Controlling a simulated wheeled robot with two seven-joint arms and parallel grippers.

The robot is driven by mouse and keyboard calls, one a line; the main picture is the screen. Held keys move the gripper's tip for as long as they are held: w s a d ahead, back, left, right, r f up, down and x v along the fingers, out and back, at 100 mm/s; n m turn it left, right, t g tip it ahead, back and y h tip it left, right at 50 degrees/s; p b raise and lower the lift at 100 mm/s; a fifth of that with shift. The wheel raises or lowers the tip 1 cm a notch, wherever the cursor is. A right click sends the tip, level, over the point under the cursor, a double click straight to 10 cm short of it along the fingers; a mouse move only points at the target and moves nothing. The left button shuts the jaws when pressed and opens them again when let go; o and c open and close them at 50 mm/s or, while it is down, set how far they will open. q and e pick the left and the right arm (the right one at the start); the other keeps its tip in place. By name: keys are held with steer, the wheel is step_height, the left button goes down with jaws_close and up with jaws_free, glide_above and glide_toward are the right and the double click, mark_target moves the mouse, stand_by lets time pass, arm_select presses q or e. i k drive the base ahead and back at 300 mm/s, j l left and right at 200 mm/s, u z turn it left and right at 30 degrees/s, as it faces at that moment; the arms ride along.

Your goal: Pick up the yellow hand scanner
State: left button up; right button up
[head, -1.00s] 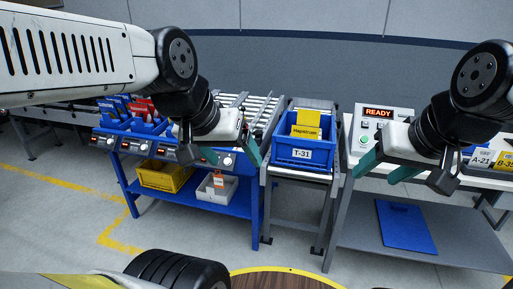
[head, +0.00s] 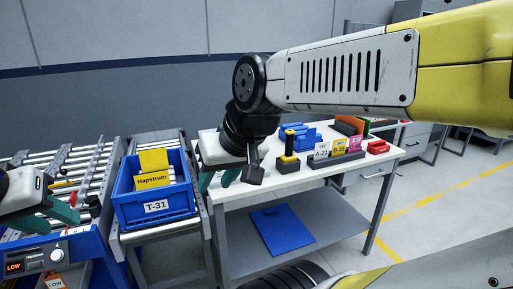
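A yellow and black upright object (head: 289,146), which looks like the yellow hand scanner, stands on the white table top (head: 285,184) right of centre. Its black lower part rests on the table. My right gripper (head: 218,180) is open and empty, with teal fingers over the table's left edge, left of and apart from the scanner. My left gripper (head: 62,205) is at the left picture edge, partly cut off, near the roller conveyor; its fingers look apart with nothing between them.
A blue T-31 bin (head: 155,208) with yellow cards stands left of the table. Label holders (head: 338,155), blue bins (head: 300,135) and a red item (head: 378,147) sit right of and behind the scanner. A blue board (head: 283,228) lies on the lower shelf.

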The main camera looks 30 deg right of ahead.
mark_target(287, 156)
steer(key=i+z, duration=0.45)
steer(key=i+j+z, duration=0.25)
steer(key=i+z, duration=0.3)
steer(key=z, duration=0.3)
steer(key=j+z, duration=0.15)
steer(key=z, duration=0.2)
steer(key=i+j+z, duration=0.1)
steer(key=z, duration=0.3)
steer(key=j+z, duration=0.1)
steer(key=z, duration=0.25)
steer(key=i+j, duration=0.1)
steer(key=j, duration=0.15)
